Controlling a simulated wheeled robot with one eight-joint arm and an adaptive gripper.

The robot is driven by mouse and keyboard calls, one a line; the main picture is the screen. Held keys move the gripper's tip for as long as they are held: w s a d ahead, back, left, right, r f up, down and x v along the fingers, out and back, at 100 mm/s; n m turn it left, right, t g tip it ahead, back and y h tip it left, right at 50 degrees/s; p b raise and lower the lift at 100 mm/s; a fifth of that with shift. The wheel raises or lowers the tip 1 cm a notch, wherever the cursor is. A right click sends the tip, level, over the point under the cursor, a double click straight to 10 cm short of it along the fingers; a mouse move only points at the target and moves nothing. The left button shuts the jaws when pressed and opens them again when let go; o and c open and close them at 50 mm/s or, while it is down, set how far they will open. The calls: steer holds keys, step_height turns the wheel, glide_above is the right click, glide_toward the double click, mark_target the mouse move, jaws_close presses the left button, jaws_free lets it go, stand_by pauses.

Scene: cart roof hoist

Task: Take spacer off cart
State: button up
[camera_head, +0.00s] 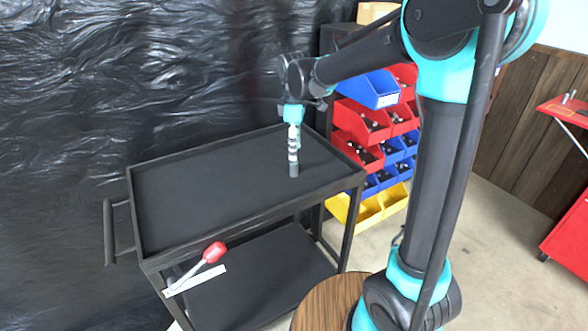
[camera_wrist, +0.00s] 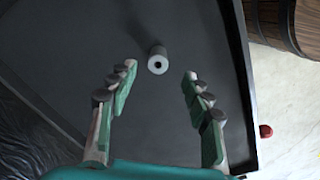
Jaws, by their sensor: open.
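The spacer (camera_wrist: 158,64) is a small grey cylinder with a dark hole in its end, standing on the black cart top (camera_wrist: 60,60). In the head view the spacer (camera_head: 294,170) shows as a dark upright cylinder near the right part of the cart's upper tray (camera_head: 200,195). My gripper (camera_head: 293,143) points down just above it. In the wrist view my gripper (camera_wrist: 160,73) is open, with one finger on each side and the spacer just past the fingertips, between their lines. Contact is not visible.
The tray has a raised rim. Bins (camera_head: 370,125) in red, blue and yellow stand behind the cart. A wooden barrel (camera_head: 325,303) is in front. The rest of the tray is clear.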

mark_target(294, 163)
steer(key=shift+w+a+f, duration=0.1)
steer(key=shift+a+f, duration=0.05)
steer(key=shift+f, duration=3.3)
jaws_close()
